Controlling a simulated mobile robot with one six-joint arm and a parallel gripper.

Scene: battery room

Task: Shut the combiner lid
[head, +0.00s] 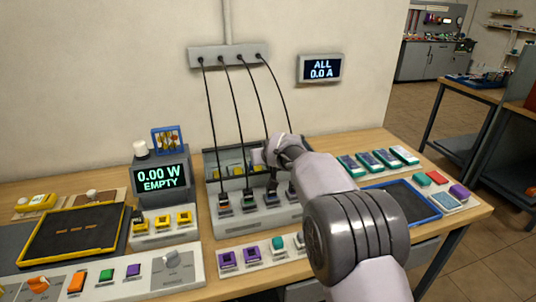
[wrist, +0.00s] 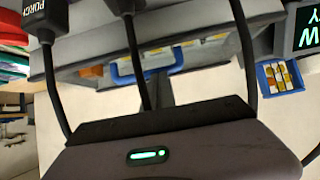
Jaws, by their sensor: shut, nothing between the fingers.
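The combiner (head: 258,220) is a grey box on the bench, with several plugged black cables along its front. Behind the plugs is an opening with yellow parts inside. A grey panel (head: 224,158) stands raised at its back and looks like the open lid. My wrist covers its right part in the head view. In the wrist view a blue handle-like bar (wrist: 146,66) shows near yellow and orange parts. My gripper (wrist: 160,88) is shut and empty, pointing toward that bar. Whether it touches anything I cannot tell. In the head view its fingers are hidden.
The cables rise to a wall strip (head: 228,56) and pass close around my gripper. A display reading 0.00 W EMPTY (head: 160,180) stands left of the combiner. A blue-edged tray (head: 402,203) lies to its right. Switches and coloured blocks line the bench front.

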